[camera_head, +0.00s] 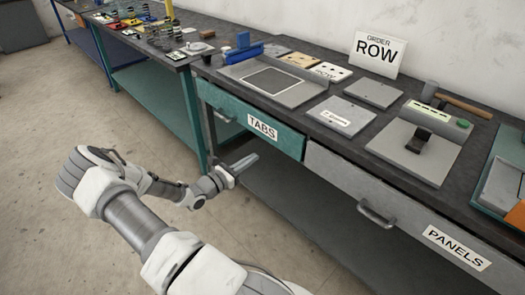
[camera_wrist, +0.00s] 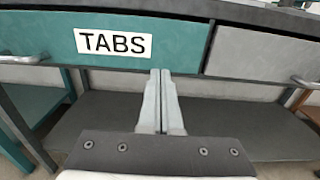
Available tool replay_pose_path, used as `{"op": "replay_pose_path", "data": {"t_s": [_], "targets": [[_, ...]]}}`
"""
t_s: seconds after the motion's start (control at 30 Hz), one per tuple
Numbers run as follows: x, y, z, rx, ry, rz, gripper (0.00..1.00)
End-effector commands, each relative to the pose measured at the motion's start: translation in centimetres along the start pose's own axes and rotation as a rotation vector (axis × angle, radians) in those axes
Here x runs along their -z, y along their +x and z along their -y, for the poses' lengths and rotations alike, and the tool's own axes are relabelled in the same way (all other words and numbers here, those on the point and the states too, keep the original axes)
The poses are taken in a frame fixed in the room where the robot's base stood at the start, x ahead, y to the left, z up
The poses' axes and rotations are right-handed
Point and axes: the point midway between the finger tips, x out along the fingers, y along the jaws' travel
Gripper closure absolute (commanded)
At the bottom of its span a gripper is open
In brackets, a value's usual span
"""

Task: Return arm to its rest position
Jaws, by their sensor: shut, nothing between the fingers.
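My gripper (camera_head: 247,161) is at the end of my bent white and grey arm, in front of the workbench and just below the green drawer front labelled TABS (camera_head: 262,127). In the wrist view my gripper (camera_wrist: 161,75) has its two grey fingers together with nothing between them. The fingertips overlap the lower edge of the TABS drawer (camera_wrist: 150,40) in that view. I cannot tell whether they touch it. The drawer looks closed.
A grey drawer labelled PANELS (camera_head: 455,247) with a handle (camera_head: 376,214) is to the right. A lower shelf (camera_head: 290,200) lies under the bench. Plates, a blue tool (camera_head: 240,46) and an ORDER ROW sign (camera_head: 379,52) are on the benchtop (camera_head: 215,72). Open floor (camera_head: 60,200) is at the left.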

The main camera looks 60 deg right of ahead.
Motion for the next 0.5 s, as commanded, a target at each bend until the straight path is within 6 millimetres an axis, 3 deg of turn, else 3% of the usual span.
{"op": "replay_pose_path", "data": {"t_s": [0.2,0.5], "targets": [[0.0,-1.8,0.0,0.000,0.000,-0.001,1.00],[-0.2,-2.0,0.0,0.006,0.010,-0.006,1.00]]}}
